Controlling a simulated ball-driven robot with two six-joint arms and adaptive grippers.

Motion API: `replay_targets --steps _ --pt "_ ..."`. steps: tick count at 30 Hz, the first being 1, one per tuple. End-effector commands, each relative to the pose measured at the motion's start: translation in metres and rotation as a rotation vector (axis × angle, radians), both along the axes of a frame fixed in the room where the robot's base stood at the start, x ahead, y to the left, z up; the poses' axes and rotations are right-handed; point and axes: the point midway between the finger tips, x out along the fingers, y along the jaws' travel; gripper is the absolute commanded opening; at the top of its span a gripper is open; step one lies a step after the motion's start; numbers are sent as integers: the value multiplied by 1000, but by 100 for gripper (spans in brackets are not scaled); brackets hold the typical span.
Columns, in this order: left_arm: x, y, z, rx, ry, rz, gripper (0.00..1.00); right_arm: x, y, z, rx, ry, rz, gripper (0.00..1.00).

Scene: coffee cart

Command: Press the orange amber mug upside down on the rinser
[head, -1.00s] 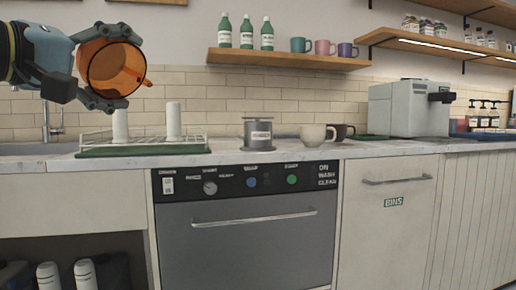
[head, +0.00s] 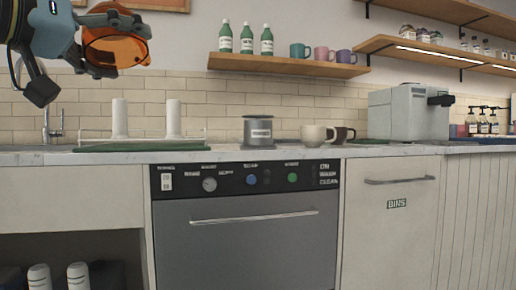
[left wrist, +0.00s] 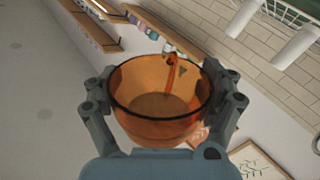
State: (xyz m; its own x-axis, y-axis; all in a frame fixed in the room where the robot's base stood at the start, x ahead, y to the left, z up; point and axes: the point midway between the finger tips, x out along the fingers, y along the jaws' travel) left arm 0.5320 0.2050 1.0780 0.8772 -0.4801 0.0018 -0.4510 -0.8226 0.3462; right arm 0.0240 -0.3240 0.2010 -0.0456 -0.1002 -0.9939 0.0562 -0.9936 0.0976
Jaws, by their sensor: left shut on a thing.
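The orange amber mug (head: 117,48) is a see-through cup with a handle, high at the upper left of the head view. My left gripper (head: 100,45) is shut on it, with one finger on each side. The mug is in the air, well above the counter, and tilted. In the left wrist view, the mug (left wrist: 160,115) sits between both fingers of the gripper (left wrist: 160,88), its dark rim showing. I cannot make out the rinser for certain. My right gripper is in neither view.
A green mat with a drying rack (head: 140,147) and white cylinders stands on the counter below the mug. A grey labelled canister (head: 258,131), a cream mug (head: 317,135) and a dark mug (head: 345,133) stand to the right. A faucet (head: 52,124) is at the left.

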Motion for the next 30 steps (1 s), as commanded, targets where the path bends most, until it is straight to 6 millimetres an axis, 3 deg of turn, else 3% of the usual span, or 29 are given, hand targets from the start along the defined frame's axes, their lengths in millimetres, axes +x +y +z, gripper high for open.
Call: replay_targets --steps 1,3,10,23,30 --pt "2 0 -9 73 -37 0 47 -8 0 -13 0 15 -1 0" --pt "2 0 -8 178 -95 1 47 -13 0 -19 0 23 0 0" --pt "1 0 -3 322 -174 1 47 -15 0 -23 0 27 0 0" --pt "0 0 -1 294 -159 1 47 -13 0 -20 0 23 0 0" --pt "-1 0 3 75 -41 0 47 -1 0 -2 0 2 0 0"
